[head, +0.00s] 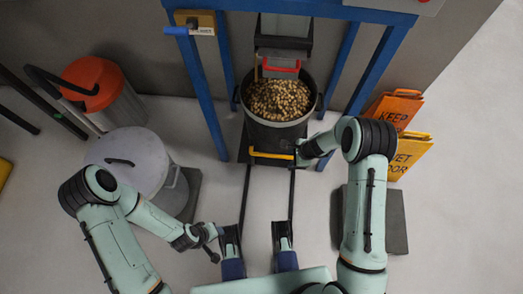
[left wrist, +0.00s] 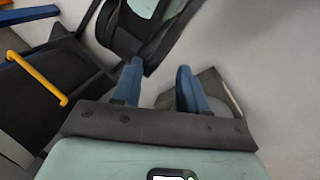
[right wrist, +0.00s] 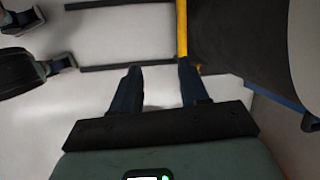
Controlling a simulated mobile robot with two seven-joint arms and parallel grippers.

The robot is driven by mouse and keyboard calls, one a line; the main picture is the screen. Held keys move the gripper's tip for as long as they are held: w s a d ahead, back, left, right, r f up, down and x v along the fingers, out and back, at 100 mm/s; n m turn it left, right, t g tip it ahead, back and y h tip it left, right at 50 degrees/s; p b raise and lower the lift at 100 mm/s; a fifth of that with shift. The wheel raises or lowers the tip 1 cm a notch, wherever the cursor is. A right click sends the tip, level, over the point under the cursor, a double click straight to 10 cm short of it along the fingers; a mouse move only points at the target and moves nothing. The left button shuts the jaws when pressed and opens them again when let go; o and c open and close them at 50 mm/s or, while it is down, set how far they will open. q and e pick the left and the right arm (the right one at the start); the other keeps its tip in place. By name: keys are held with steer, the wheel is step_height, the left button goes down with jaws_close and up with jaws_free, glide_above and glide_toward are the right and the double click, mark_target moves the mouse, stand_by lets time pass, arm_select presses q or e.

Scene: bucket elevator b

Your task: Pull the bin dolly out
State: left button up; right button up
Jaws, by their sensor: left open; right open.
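The bin dolly (head: 246,152) is a dark low platform under the blue frame, carrying a dark round bin (head: 280,131) full of brown pellets. Its yellow handle (head: 270,155) faces me. My right gripper (right wrist: 156,75) is open beside the handle's right end. In the right wrist view the yellow handle (right wrist: 182,30) lies just beyond the right fingertip, not between the fingers; I cannot tell whether they touch. My left gripper (left wrist: 159,68) is open and empty, low at the left of the floor rails. The left wrist view shows the handle (left wrist: 38,78) well to its left.
Two dark rails (head: 243,200) run from the dolly toward me. A grey lidded drum (head: 125,160) and an orange-topped bin (head: 95,85) stand left. Orange and yellow signs (head: 405,150) and a dark mat (head: 392,225) are right. Blue posts (head: 207,100) flank the bin.

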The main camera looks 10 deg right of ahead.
glide_toward(273, 155)
steer(key=shift+m+t, duration=0.4)
steer(key=shift+m, duration=0.1)
steer(key=b+x, duration=0.1)
steer(key=x, duration=0.1)
steer(key=b+x, duration=0.1)
steer(key=x, duration=0.1)
steer(key=s+b+x, duration=0.1)
steer(key=b+x, duration=0.1)
steer(key=shift+w+a+f, duration=0.1)
steer(key=shift+w+f, duration=0.05)
steer(key=shift+f, duration=0.35)
arm_select(q)
steer(key=w+a+f+t+y, duration=0.1)
steer(key=w+a+f, duration=0.2)
steer(key=w+f, duration=0.2)
steer(key=shift+w+a+f+n+t, duration=0.2)
steer(key=shift+f+n+t, duration=0.1)
steer(key=shift+f, duration=0.05)
arm_select(e)
steer(key=shift+w+a+f, duration=0.25)
steer(key=shift+a+f, duration=0.05)
steer(key=shift+f, duration=0.3)
jaws_close()
